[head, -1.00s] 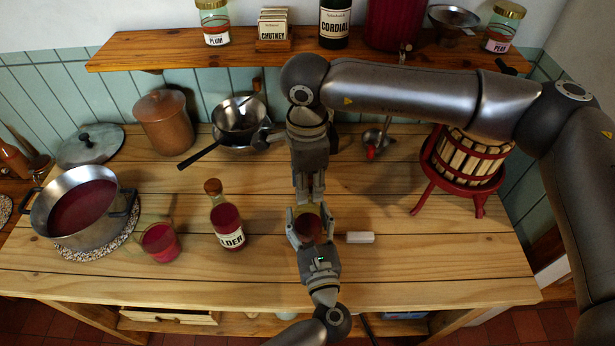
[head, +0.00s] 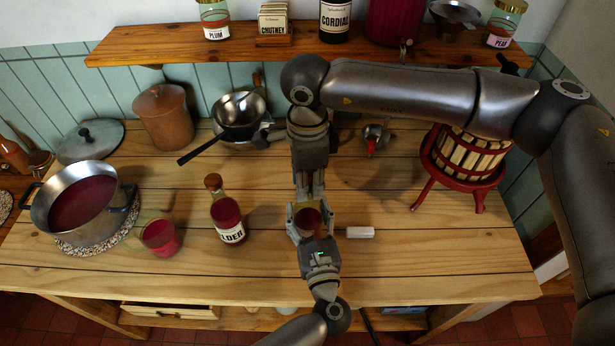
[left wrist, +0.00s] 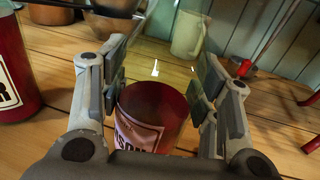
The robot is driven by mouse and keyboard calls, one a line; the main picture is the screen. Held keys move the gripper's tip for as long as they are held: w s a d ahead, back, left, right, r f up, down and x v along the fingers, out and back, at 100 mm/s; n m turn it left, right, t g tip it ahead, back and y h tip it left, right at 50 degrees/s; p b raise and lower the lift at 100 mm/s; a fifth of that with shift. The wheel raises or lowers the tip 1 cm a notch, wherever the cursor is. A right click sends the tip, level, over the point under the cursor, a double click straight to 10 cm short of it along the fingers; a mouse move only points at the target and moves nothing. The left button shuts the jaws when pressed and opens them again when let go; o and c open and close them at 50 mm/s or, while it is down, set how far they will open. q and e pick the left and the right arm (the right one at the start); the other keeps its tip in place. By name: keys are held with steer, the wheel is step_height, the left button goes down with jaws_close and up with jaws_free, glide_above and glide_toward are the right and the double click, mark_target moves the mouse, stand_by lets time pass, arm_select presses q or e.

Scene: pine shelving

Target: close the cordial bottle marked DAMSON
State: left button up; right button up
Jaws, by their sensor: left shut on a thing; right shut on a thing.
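The DAMSON bottle (left wrist: 150,115), dark red with a partly readable white label ending in "SON", stands between the fingers of my left gripper (left wrist: 160,95). Its clear upper glass shows above the red. In the head view my left gripper (head: 308,222) is shut around the bottle (head: 307,219), near the table's front. My right gripper (head: 309,196) reaches down from above, right at the bottle's top. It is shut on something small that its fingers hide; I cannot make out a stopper. The bottle's mouth is hidden too.
A corked ELDER bottle (head: 227,218) stands to the left, with a red-filled glass mug (head: 160,238) and a pot (head: 98,222) beyond. A white block (head: 360,232) lies close right. A red-framed press (head: 480,187) stands at right. The front right tabletop is clear.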

steer(key=shift+f, duration=0.1)
steer(key=o, duration=0.8)
steer(key=shift+c, duration=0.2)
arm_select(q)
steer(key=o, duration=1.5)
arm_select(e)
step_height(320, 180, up, 12)
arm_select(q)
steer(key=s, duration=0.4)
steer(key=s+d, duration=0.1)
steer(key=s, duration=0.3)
steer(key=s+d, duration=0.1)
steer(key=s, duration=0.2)
steer(key=shift+s+d, duration=0.2)
steer(key=shift+s, duration=0.2)
